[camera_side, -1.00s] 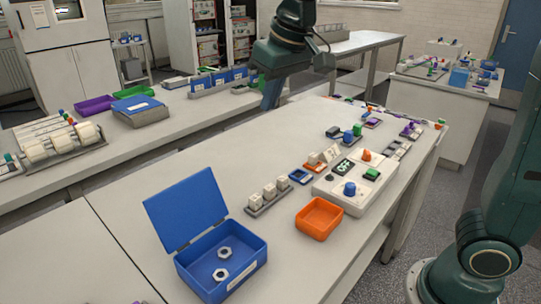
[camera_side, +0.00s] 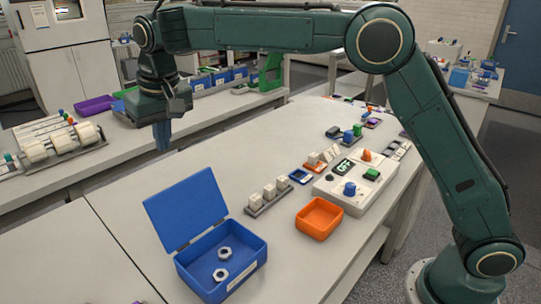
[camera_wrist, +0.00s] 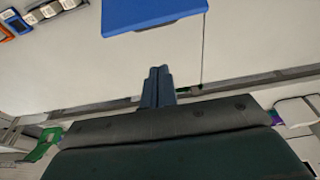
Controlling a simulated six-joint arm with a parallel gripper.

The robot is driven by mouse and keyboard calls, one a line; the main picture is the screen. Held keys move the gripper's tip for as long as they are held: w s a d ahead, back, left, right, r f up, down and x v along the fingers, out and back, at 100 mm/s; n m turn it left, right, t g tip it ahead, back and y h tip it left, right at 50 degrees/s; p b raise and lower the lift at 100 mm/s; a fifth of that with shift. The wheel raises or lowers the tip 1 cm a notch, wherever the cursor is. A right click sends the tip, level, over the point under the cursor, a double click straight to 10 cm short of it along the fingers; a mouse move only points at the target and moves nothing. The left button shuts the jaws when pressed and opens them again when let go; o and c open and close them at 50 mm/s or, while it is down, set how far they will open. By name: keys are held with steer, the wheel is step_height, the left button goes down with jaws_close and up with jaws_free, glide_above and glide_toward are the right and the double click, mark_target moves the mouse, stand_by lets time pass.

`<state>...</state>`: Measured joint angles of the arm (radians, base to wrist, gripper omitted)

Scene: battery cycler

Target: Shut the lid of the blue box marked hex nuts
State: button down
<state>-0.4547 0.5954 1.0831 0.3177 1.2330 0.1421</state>
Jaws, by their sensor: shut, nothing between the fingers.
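The blue box (camera_side: 190,272) stands on the near part of the white bench in the side view, with two hex nuts (camera_side: 223,254) inside and a white label on its front wall. Its lid (camera_side: 186,208) is open and stands up, leaning back from the hinge edge. The lid also shows at the top of the wrist view (camera_wrist: 150,12). My gripper (camera_side: 162,148) is shut and empty, pointing down in the air on the lid's back side, apart from it. Its closed fingers show in the wrist view (camera_wrist: 158,72).
An orange tray (camera_side: 318,232), a rack of white blocks (camera_side: 268,197) and a white control panel (camera_side: 342,192) with knobs stand right of the box. The bench surface left of the lid is clear. A second bench with rollers (camera_side: 50,145) lies behind.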

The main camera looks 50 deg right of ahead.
steer(key=shift+f, duration=0.1)
glide_above(186, 208)
steer(key=w, duration=0.4)
steer(key=s+x, duration=0.2)
steer(key=x, duration=0.5)
steer(key=shift+d+f, duration=0.4)
steer(key=shift+f, duration=0.15)
steer(key=shift+w, duration=0.1)
steer(key=shift+r, duration=0.1)
